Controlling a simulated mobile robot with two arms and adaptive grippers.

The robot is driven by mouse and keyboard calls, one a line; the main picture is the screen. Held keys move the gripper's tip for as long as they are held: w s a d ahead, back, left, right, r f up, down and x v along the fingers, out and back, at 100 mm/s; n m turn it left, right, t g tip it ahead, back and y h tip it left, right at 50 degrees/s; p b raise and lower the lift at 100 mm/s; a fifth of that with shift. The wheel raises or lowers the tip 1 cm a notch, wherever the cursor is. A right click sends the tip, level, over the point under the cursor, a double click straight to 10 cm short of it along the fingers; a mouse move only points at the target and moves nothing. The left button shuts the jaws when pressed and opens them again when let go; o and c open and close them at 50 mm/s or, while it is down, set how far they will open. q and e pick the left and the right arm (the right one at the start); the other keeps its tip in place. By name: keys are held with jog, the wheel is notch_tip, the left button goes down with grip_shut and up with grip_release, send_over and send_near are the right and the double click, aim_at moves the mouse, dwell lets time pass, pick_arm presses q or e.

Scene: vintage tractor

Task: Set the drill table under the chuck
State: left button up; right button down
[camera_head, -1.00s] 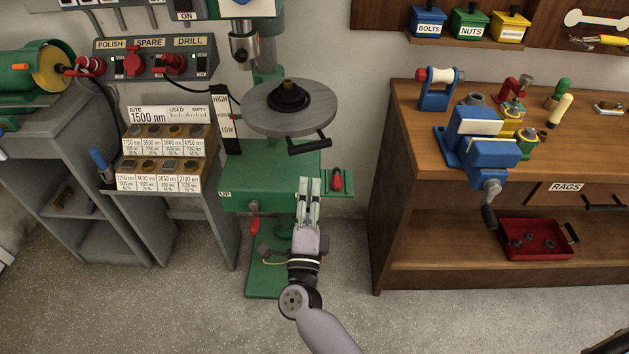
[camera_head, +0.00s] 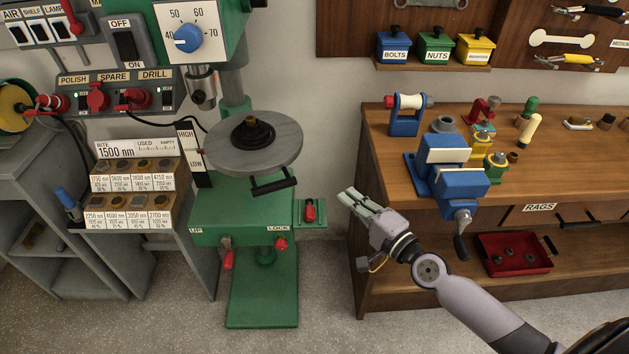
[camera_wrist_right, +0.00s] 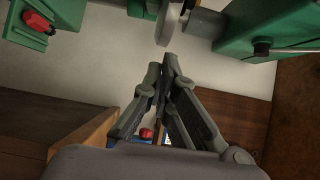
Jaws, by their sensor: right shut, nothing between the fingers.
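The round grey drill table (camera_head: 282,142) stands on the green drill press column, with a dark stepped piece on its middle and a black handle (camera_head: 273,184) at its front. The chuck (camera_head: 201,88) hangs above and to the left of the table's centre. A green base below carries a red lever (camera_head: 228,260), a red knob marked LOCK (camera_head: 281,244) and a HIGH/LOW scale (camera_head: 190,158). My right gripper (camera_head: 349,198) is shut and empty, apart from the press, right of the table. In the right wrist view its fingers (camera_wrist_right: 166,64) meet. My left gripper is out of view.
A wooden bench (camera_head: 398,190) with a blue vise (camera_head: 450,172) stands close on the right. A bit rack (camera_head: 122,218) and grey cabinet are on the left. A red switch (camera_head: 310,211) sits on a green bracket beside the press. The floor in front is clear.

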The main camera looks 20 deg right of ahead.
jog(key=w+a+p, duration=0.3)
jog(key=w+a, duration=0.3)
jog(key=w, duration=0.1)
jog(key=shift+a, duration=0.2)
